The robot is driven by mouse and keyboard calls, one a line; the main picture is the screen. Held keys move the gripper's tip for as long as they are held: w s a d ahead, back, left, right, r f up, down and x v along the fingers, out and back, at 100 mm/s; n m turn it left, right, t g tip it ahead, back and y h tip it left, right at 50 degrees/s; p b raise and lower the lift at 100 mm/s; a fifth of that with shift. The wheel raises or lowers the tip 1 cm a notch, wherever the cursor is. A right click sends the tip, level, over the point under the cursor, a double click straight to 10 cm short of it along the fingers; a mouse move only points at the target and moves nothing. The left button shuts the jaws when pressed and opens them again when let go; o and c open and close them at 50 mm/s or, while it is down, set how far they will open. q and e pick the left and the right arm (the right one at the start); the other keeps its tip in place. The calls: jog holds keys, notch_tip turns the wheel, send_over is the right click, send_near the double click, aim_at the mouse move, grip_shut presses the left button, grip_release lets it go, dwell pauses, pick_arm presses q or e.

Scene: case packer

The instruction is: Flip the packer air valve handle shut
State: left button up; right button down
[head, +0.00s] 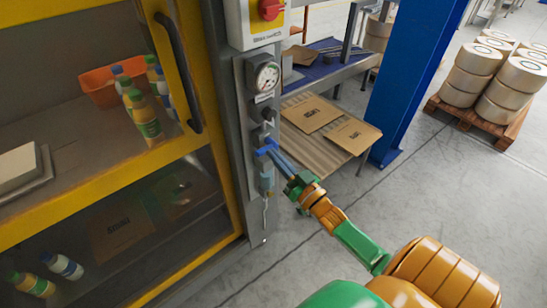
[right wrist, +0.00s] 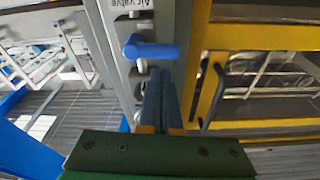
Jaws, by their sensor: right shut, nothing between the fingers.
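The blue air valve handle (head: 267,147) is on the grey post beside the yellow packer frame, below a round pressure gauge (head: 265,76). In the right wrist view the blue handle (right wrist: 152,49) lies crosswise, with a label reading "Air valve" beside it. My right gripper (head: 274,153) is shut and empty, its fingertips close to the handle. In the right wrist view the shut fingers (right wrist: 160,75) end just below the handle; I cannot tell whether they touch it. My left gripper is not in view.
A red switch (head: 269,9) is above the gauge. The yellow packer frame (head: 178,167) with a dark door handle (head: 179,75) stands left. A roller conveyor (head: 325,131) with flat cartons and a blue column (head: 411,80) are behind.

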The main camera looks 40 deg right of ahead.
jog(key=shift+w+a+f, duration=0.1)
jog(key=shift+w+f, duration=0.25)
jog(key=shift+w, duration=0.1)
jog(key=shift+w+a+f+n+y+b, duration=0.1)
jog(key=shift+f+n+y+b, duration=0.1)
jog(key=shift+n+b, duration=0.3)
jog(key=shift+w+f+n+y+b, duration=0.1)
jog(key=shift+f+n+y+b, duration=0.15)
jog(key=shift+n, duration=0.45)
jog(key=shift+r, duration=0.15)
